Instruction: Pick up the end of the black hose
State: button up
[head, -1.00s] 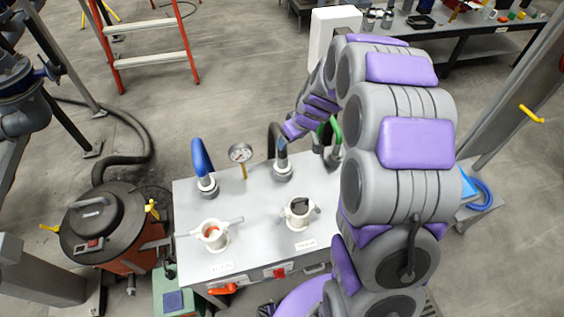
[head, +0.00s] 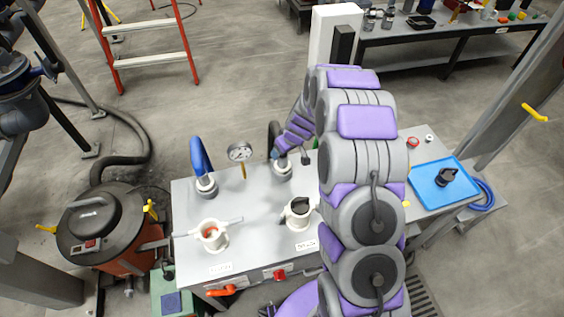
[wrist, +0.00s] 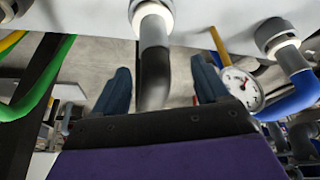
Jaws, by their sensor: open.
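The black hose (head: 274,132) curves up from a white collar on the grey bench top, behind my gripper in the head view. In the wrist view, the black hose (wrist: 154,80) runs from its white collar, grey near the collar and black further along. My gripper (wrist: 164,84) is open, with one blue finger on each side of the hose; I see gaps on both sides. In the head view my gripper (head: 281,154) is small and partly merges with the hose fitting.
A blue hose (head: 200,155) and a pressure gauge (head: 240,152) stand left of the black hose. A green hose (wrist: 45,85) shows in the wrist view. Two white valve ports (head: 212,235) are in front. A blue tray (head: 428,197) lies at right.

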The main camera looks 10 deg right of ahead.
jog(key=shift+d+b+x, duration=0.25)
jog(key=shift+b+x, duration=0.1)
jog(key=shift+x, duration=1)
jog(key=shift+d+b+x, duration=0.2)
jog(key=shift+b+x, duration=0.1)
jog(key=shift+x, duration=1.1)
jog(key=shift+a, duration=0.1)
grip_shut()
